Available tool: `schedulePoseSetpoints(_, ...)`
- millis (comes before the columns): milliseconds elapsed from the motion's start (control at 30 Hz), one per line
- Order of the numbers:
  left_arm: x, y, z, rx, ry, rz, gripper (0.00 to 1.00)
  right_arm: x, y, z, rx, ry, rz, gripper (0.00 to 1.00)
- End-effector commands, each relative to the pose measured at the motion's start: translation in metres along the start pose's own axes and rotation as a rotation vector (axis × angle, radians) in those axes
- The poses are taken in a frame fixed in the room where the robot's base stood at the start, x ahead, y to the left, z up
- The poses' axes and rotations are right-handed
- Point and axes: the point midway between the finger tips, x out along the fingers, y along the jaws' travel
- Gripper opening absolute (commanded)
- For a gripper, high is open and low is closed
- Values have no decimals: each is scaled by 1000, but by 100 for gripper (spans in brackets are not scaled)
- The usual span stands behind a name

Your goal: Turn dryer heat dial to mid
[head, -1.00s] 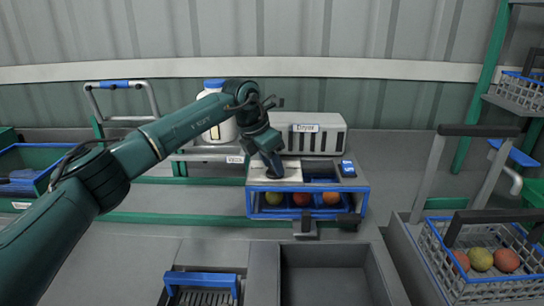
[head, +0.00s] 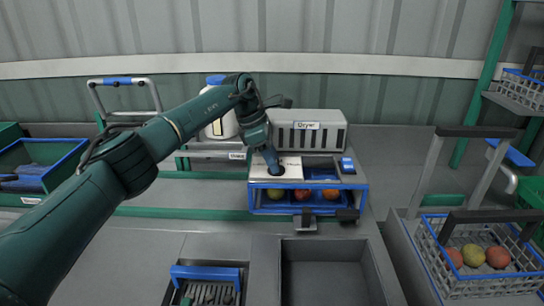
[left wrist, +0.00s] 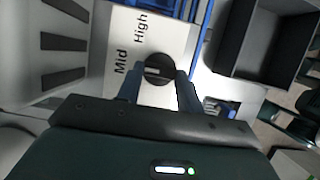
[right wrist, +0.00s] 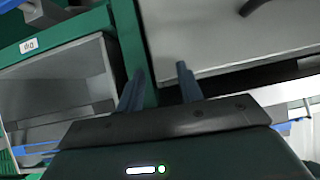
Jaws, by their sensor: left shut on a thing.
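The dryer (head: 306,142) is a pale grey box with dark vents and a "Dryer" label, at the centre back of the head view. Its pale panel carries the words "Mid" and "High" in the left wrist view. The round black heat dial (left wrist: 158,68) has a light mark across its face, lying roughly toward the "Mid" side. My left gripper (left wrist: 160,82) is shut on the dial, one finger at each side. In the head view, the left gripper (head: 274,168) comes down on the panel and hides the dial. My right gripper (right wrist: 160,75) is open and empty.
A white bottle (head: 222,128) stands behind my left arm. An empty grey bin (head: 326,270) is in front.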

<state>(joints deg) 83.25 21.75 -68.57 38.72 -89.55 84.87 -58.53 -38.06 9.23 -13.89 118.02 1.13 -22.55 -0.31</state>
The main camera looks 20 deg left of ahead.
Motion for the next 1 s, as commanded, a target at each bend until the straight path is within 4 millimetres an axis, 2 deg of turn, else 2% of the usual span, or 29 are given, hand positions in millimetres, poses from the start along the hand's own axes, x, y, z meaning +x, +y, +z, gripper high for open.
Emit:
schedulePoseSetpoints(433,-1,1,1,10,0,-1,14,0,1,1,-1,-4,2,36)
schedulePoseSetpoints(467,-1,1,1,10,0,-1,38,0,1,1,-1,-4,2,36)
schedulePoseSetpoints(700,0,0,0,9,0,-2,58,0,1,1,-2,-4,2,36)
schedulePoseSetpoints(1000,-3,0,0,8,0,-2,58,0,1,1,-3,-2,2,36)
